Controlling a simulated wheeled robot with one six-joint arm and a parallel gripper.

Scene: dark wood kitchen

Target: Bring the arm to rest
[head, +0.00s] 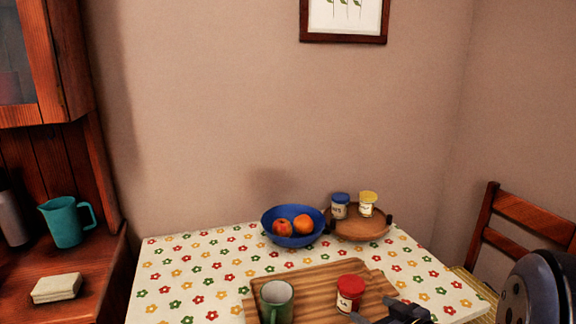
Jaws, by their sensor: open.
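My gripper (390,314) shows at the bottom edge of the head view, just right of a jar with a red lid (350,292). Its jaws are open and I see nothing between them. Part of the gripper is cut off by the frame. My arm comes in from the lower right corner. The red-lidded jar stands upright on a striped wooden board (318,276), and a green mug (277,300) stands on the same board to its left.
A blue bowl (292,240) with fruit and a round wooden tray (360,230) with two jars stand at the back of the flowered table (190,270). A chair (500,215) is at the right. A teal jug (66,222) stands on the left counter. The table's left part is clear.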

